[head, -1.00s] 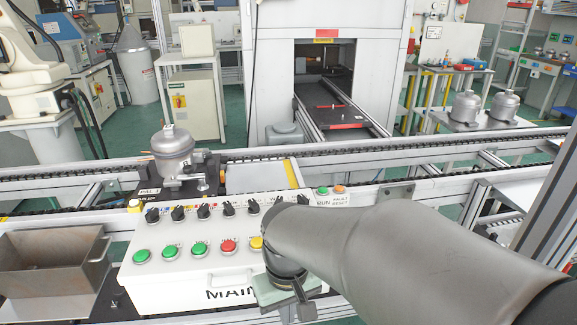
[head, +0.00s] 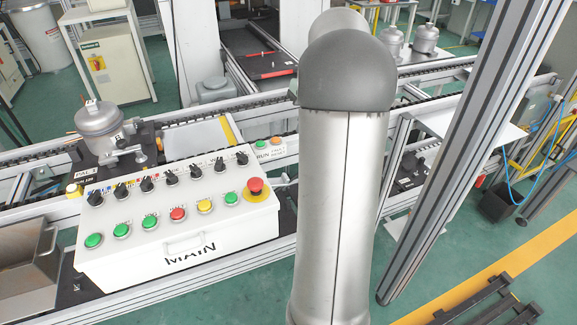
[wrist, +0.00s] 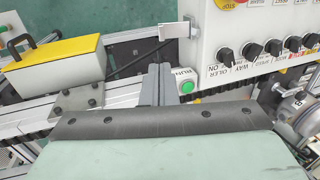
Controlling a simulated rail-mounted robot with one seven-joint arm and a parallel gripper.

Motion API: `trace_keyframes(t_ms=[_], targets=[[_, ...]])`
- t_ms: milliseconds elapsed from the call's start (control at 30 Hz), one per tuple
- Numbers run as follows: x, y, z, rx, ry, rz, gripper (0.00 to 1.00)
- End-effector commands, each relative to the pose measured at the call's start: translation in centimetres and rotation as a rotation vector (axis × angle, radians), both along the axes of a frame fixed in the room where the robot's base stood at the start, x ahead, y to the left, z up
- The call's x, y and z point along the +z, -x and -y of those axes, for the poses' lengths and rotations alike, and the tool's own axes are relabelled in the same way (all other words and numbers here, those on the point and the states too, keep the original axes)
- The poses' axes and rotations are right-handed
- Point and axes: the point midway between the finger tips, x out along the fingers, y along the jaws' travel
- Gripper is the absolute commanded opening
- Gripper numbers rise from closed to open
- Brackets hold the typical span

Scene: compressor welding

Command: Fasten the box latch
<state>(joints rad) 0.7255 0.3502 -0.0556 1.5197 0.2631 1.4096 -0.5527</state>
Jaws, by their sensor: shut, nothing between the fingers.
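The white control box marked MAIN (head: 172,262) stands on the rail frame in the head view, with rows of knobs and buttons on its sloped top. In the wrist view its panel (wrist: 252,16) fills the upper right. A small pale metal plate (wrist: 176,30), which may be the latch, sticks out from the box's edge there. Whether it is fastened, I cannot tell. My gripper (wrist: 160,72) is shut and empty, with its grey fingers below the plate in the picture and apparently apart from it. My arm hides the gripper in the head view.
A yellow-topped case with a black handle (wrist: 55,62) is at the left of the wrist view. A green button (wrist: 187,87) lies close beside my fingers. A metal bin (head: 22,255) and a silver compressor (head: 97,120) stand near the box. An aluminium post (head: 435,170) rises right of my arm.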

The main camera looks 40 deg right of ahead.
Motion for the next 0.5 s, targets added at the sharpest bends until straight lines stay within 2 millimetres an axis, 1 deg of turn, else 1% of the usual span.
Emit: trace_keyframes(t_ms=[167, 267, 367, 500], targets=[[-0.1, 0.0, -0.1, 0.0, 0.001, -0.001, 0.0], [-0.6, 0.0, -0.3, 0.001, -0.001, -0.003, 0.0], [-1.9, -0.1, -0.6, 0.001, -0.002, -0.003, 0.0], [-4.5, -0.3, -1.4, 0.002, -0.003, -0.004, 0.0]])
